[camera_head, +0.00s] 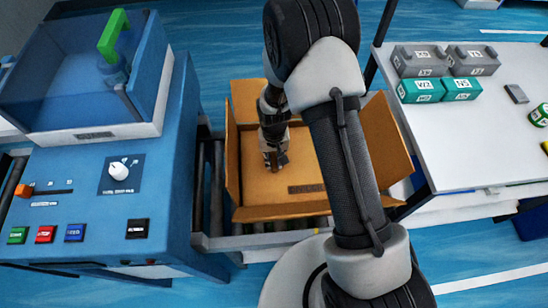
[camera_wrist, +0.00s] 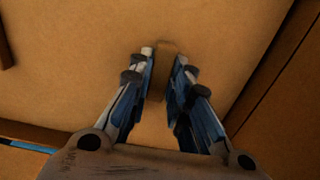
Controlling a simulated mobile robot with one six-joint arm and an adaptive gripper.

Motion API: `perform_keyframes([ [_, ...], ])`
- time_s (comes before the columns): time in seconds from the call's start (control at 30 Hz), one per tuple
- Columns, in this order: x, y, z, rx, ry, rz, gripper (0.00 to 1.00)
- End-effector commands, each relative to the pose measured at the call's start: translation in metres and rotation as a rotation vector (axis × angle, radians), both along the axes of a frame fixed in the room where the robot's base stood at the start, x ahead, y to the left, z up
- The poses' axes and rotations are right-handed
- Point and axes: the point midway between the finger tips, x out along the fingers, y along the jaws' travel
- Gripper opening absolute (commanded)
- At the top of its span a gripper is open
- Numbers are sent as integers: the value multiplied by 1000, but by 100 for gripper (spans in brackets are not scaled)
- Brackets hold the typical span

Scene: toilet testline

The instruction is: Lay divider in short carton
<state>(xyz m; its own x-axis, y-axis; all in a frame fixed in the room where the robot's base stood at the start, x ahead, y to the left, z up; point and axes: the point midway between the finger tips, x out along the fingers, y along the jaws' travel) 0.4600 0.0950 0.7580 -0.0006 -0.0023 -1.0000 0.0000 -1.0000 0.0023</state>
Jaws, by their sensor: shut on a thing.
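The short carton (camera_head: 280,212) is an open brown box with its flaps folded outward, standing on a roller conveyor. A flat brown sheet, which looks like the divider (camera_head: 300,160), spans the inside of the carton. My gripper (camera_head: 274,160) points down inside the carton, left of its middle. In the wrist view, the fingers of my gripper (camera_wrist: 164,58) are closed around a small raised brown tab on the divider (camera_wrist: 80,60). Whether the sheet rests on the carton's bottom or hangs just above it, I cannot tell. My arm hides the carton's back right part.
A blue control console (camera_head: 100,200) with buttons and a clear bin (camera_head: 70,85) stands at the left. A white table (camera_head: 470,150) with grey and teal blocks stands at the right. Roller conveyor (camera_head: 212,185) shows beside the carton.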

Motion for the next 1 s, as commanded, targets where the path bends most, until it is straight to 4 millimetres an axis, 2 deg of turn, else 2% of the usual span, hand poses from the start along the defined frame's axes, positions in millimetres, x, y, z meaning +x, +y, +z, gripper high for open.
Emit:
perform_keyframes([
  [1.0, -1, 0, -8, 0, -1, 0, 0],
])
